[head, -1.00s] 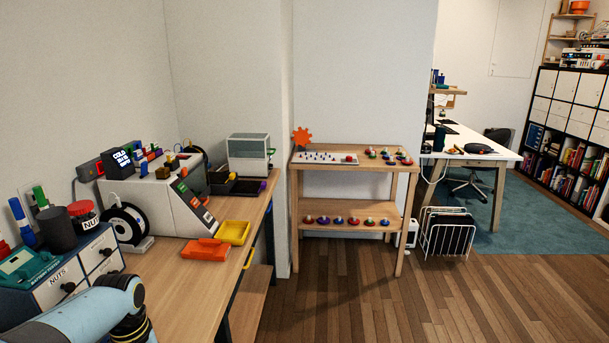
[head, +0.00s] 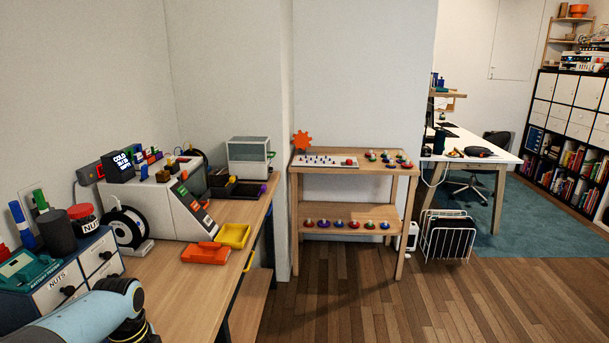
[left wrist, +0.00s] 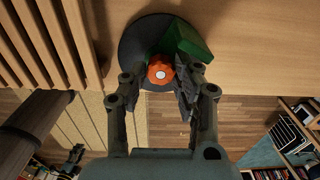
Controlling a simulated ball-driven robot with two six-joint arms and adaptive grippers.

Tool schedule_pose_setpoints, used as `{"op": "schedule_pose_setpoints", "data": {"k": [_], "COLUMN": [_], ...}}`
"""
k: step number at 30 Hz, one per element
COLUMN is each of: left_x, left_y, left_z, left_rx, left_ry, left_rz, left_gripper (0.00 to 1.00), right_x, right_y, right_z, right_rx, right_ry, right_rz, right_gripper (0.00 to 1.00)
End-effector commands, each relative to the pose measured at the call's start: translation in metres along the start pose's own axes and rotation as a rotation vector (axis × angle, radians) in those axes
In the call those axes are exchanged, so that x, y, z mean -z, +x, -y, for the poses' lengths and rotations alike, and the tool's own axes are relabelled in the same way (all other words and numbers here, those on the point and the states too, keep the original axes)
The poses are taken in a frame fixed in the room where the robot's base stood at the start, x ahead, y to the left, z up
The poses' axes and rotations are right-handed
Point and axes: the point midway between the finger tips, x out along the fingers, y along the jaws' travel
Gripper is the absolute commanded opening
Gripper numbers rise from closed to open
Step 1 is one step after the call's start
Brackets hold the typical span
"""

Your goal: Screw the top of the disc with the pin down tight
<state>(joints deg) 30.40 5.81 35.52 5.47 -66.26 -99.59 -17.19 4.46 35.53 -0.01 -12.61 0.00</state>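In the left wrist view a round black disc (left wrist: 130,50) lies on a light wood surface. An orange lobed knob (left wrist: 160,70) is on it, with a green block (left wrist: 188,42) beside the knob. No separate pin is clear. My left gripper (left wrist: 160,77) has one fingertip on either side of the orange knob, very close to it. I cannot tell whether the fingers press on it. The head view shows only part of my left arm at the lower left, not its fingertips or this disc.
The workbench (head: 190,285) holds an orange tray (head: 206,253), a yellow tray (head: 233,235), a grey machine (head: 180,215) and a drawer box (head: 60,283). A wooden shelf (head: 350,215) with several coloured discs stands beyond.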

Motion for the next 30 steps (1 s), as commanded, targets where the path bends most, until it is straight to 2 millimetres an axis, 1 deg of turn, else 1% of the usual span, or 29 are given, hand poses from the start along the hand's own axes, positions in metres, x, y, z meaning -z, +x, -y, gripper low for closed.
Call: {"op": "schedule_pose_setpoints", "data": {"k": [2,5,15,18,22,28,29,30], "left_x": [-0.0002,-0.0002,-0.0001,0.0,0.0001,0.0003,0.0003,0.0003], "left_y": [-0.0005,-0.0005,-0.0004,-0.0004,-0.0004,-0.0005,-0.0005,-0.0005], "left_z": [0.0008,0.001,0.0015,0.0015,0.0016,0.0016,0.0017,0.0017], "left_rx": [0.002,0.002,0.003,0.003,0.004,0.004,0.004,0.004], "left_ry": [0.018,0.132,0.771,0.915,0.999,1.004,1.004,1.004], "left_rz": [0.001,0.001,0.002,0.002,0.002,0.002,0.002,0.002], "left_gripper": [0.11,0.11,0.11,0.11,0.11,0.11,0.32,0.37], "right_x": [0.0,0.0,-0.0001,-0.0001,-0.0001,-0.0001,-0.0001,-0.0001], "right_y": [0.0,0.0,0.0003,0.0004,0.0004,0.0004,0.0004,0.0004], "right_z": [-0.0001,-0.0001,-0.0012,-0.0018,-0.0025,-0.0026,-0.0026,-0.0026], "right_rx": [0.0,0.0,-0.001,-0.002,-0.003,-0.003,-0.003,-0.003], "right_ry": [0.0,0.0,-0.001,-0.001,-0.001,-0.001,-0.001,-0.001], "right_rz": [0.0,0.0,0.0,0.0,0.0,0.0,0.0,0.0], "right_gripper": [0.35,0.35,0.35,0.35,0.35,0.35,0.35,0.35]}}
